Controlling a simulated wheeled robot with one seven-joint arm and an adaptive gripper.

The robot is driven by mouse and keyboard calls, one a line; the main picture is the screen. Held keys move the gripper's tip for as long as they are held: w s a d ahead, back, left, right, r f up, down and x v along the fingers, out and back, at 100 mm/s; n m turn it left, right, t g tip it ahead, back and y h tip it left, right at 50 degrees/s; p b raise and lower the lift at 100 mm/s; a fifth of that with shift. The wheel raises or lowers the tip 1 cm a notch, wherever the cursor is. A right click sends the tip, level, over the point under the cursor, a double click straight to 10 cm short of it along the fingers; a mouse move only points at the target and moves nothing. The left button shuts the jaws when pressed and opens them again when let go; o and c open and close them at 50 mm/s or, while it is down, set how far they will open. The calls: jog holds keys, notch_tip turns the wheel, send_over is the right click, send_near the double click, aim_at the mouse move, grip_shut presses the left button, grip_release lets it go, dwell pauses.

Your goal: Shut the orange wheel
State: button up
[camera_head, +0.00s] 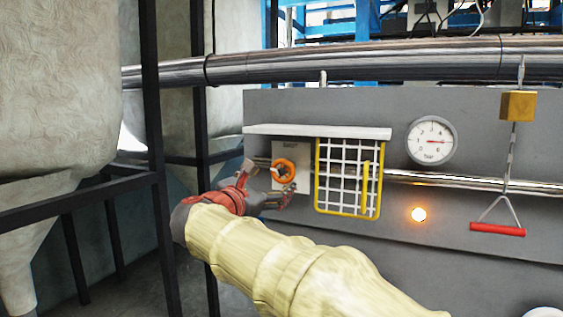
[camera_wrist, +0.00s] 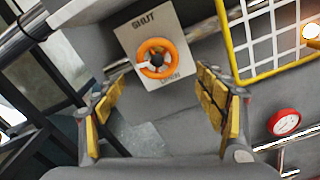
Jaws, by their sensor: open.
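The orange wheel (camera_head: 284,170) is mounted on a pale plate (camera_head: 302,154) on the grey panel. In the wrist view my gripper (camera_wrist: 160,102) is open and empty, with a yellow-padded finger on each side. The wheel lies ahead of and between the fingers, with no contact visible.
A yellow-framed white grid guard (camera_head: 349,178) stands just right of the wheel. A shelf (camera_head: 318,131) juts out above it. A gauge (camera_head: 430,141), a lit orange lamp (camera_head: 418,214) and a red pull handle (camera_head: 497,229) are farther right. Dark frame posts (camera_head: 154,150) stand at left.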

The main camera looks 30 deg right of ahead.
aim_at(281, 174)
jog(key=x, duration=0.2)
jog(key=p+x, duration=0.1)
jog(key=x, duration=0.5)
jog(key=shift+w+a+r+p, duration=0.1)
jog(key=shift+r+p, duration=0.15)
jog(key=shift+p, duration=0.15)
jog(key=c, duration=0.3)
jog(key=c, duration=0.8)
jog(key=shift+c, duration=0.4)
